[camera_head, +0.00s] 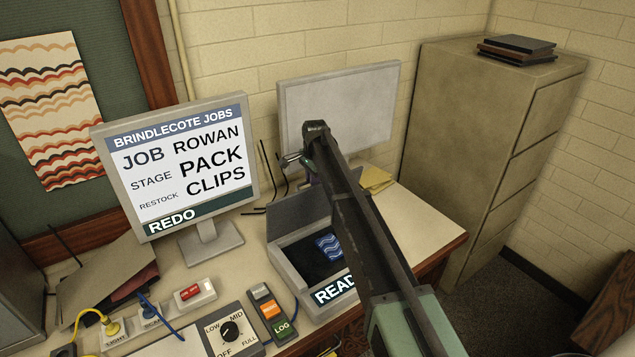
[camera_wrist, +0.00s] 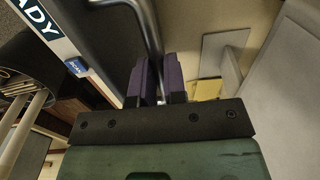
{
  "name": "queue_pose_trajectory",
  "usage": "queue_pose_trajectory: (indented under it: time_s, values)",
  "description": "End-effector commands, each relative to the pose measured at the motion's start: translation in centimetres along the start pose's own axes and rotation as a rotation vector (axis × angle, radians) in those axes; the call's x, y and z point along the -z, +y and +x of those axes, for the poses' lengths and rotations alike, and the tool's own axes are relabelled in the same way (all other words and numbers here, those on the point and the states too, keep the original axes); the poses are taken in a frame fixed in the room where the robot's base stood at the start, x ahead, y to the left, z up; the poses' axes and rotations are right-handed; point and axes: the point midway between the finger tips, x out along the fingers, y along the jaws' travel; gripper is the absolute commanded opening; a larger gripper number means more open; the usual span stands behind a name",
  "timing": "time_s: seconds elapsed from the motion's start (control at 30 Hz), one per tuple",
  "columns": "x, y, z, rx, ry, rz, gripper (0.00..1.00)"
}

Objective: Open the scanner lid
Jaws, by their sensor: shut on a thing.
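The scanner (camera_head: 287,272) is a grey box on the desk with a "READ…" label on its front. Its grey lid (camera_head: 292,215) stands raised at the back, and the dark bed shows with a blue wave-patterned piece (camera_head: 328,246) in it. My gripper (camera_wrist: 159,80) has purple fingers shut on a metal bar handle (camera_wrist: 149,25), which runs between them in the wrist view. In the head view my arm hides most of the gripper, the handle and the lid's right part. The lid's exact angle is hard to tell.
A job monitor (camera_head: 211,225) stands left of the scanner, and a blank panel screen (camera_head: 345,100) stands behind. A dial box (camera_head: 232,330) and a button remote (camera_head: 268,312) lie in front. The desk's right end (camera_head: 425,220) is mostly clear, beside a tall cabinet (camera_head: 465,130).

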Motion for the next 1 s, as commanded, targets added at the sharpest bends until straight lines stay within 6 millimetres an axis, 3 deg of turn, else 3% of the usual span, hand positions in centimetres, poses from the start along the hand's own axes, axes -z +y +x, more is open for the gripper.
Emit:
queue_pose_trajectory:
  time_s: [0.2, 0.67, 0.7, 0.83, 1.0]
  values:
    - [-0.17, -1.26, 0.20, 0.000, -0.001, -0.002, 0.00]
    - [-0.19, -1.44, 0.18, -0.001, 0.000, -0.002, 0.00]
    - [-0.19, -1.43, 0.18, -0.001, 0.000, -0.002, 0.15]
    - [-0.13, -1.42, 0.17, -0.001, 0.000, -0.002, 0.35]
    - [-0.06, -1.39, 0.14, -0.001, 0.001, -0.001, 0.38]
